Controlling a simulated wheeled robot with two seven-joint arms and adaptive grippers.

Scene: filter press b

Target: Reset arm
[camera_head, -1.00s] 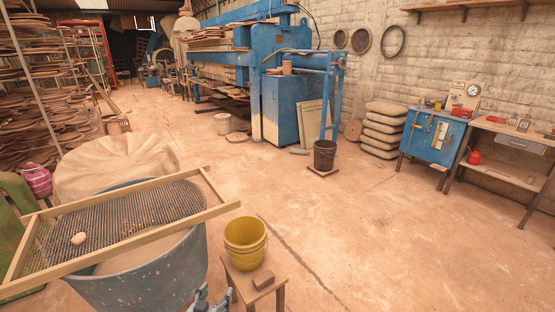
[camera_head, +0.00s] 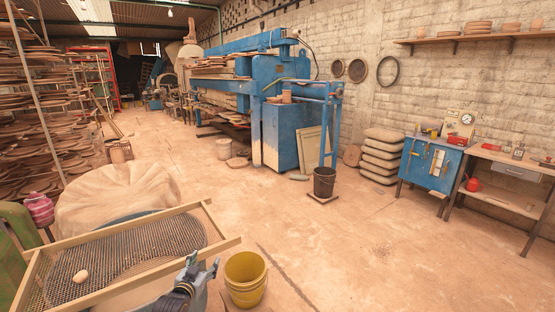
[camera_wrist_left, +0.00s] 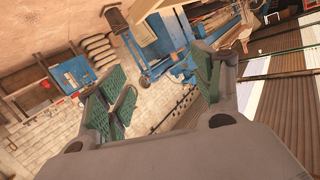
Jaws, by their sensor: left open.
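My left gripper (camera_head: 201,268) is raised at the bottom of the head view, in front of the sieve's right end and left of the yellow bucket. In the left wrist view its two green-padded fingers (camera_wrist_left: 160,95) stand wide apart with nothing between them. The wrist view is tilted and looks across the room towards the wall and roof. My right gripper is not in view.
A wooden-framed sieve (camera_head: 222,246) with a pale round lump (camera_head: 81,276) rests over a large tub. A yellow bucket (camera_head: 245,280) stands beside it. The blue press (camera_head: 283,135), a dark bucket (camera_head: 324,182) and a blue cabinet (camera_head: 430,164) stand farther back. The middle floor is clear.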

